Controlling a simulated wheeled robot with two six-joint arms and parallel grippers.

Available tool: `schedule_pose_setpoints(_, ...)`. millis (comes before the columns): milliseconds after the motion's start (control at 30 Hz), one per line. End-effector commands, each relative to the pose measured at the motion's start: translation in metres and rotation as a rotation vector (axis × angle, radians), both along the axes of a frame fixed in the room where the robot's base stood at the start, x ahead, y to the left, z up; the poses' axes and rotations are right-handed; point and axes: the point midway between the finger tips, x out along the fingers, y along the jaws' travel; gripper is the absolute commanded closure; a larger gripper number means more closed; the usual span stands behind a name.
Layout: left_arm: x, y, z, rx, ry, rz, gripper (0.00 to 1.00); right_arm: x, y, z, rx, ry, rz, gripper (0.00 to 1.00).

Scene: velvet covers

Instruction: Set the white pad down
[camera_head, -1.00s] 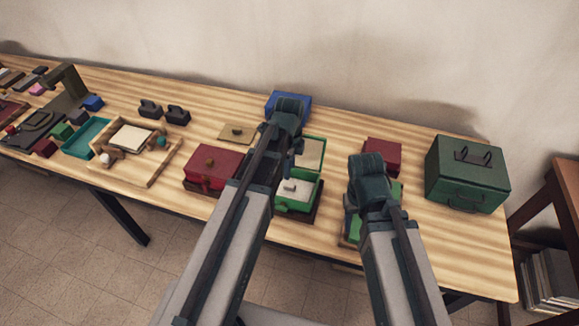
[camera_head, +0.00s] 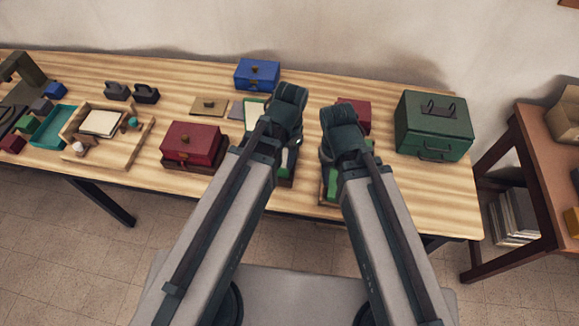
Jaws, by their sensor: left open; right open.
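My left gripper (camera_head: 292,142) is open over an open green box (camera_head: 286,172) in the middle of the table. The arm hides most of the box; its raised pale-lined lid (camera_head: 254,112) shows behind. A small pale patch shows by the fingers, but I cannot tell whether it is the white pad. My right gripper (camera_head: 332,158) is open, just right of the left one, over another green thing (camera_head: 334,184) that it largely hides. A flat cream-white pad (camera_head: 102,122) lies in a wooden tray (camera_head: 134,160) at the left.
A red box (camera_head: 190,143) stands left of my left arm, a blue box (camera_head: 257,74) behind. A large green case (camera_head: 434,124) stands at the right. A dark red box (camera_head: 355,112) is behind my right gripper. Bare table (camera_head: 420,195) shows at the front right.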

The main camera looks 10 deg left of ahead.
Motion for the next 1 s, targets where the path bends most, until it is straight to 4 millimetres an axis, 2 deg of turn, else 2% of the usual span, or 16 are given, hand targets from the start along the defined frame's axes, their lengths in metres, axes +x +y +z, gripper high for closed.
schedule_pose_setpoints(33, -0.015, -0.006, 0.000, 0.009, -0.005, 0.077, 0.51, 0.000, 0.000, 0.000, 0.000, 0.000, 0.000, 0.50)
schedule_pose_setpoints(100, -0.027, -0.013, 0.000, 0.021, -0.014, 0.187, 0.51, 0.000, 0.000, 0.000, 0.000, 0.000, 0.000, 0.50)
schedule_pose_setpoints(300, -0.046, -0.023, 0.001, 0.043, -0.034, 0.380, 0.51, 0.000, 0.000, 0.000, 0.000, 0.000, 0.000, 0.50)
schedule_pose_setpoints(667, -0.047, -0.024, 0.001, 0.047, -0.038, 0.419, 0.51, 0.000, 0.000, 0.000, 0.000, 0.000, 0.000, 0.50)
schedule_pose_setpoints(833, -0.047, -0.024, -0.015, 0.047, -0.038, 0.418, 0.51, 0.000, 0.000, -0.016, 0.000, 0.000, 0.000, 0.50)
schedule_pose_setpoints(1000, -0.047, -0.024, -0.013, 0.046, -0.038, 0.418, 0.51, 0.000, 0.000, -0.013, 0.000, 0.000, -0.001, 0.50)
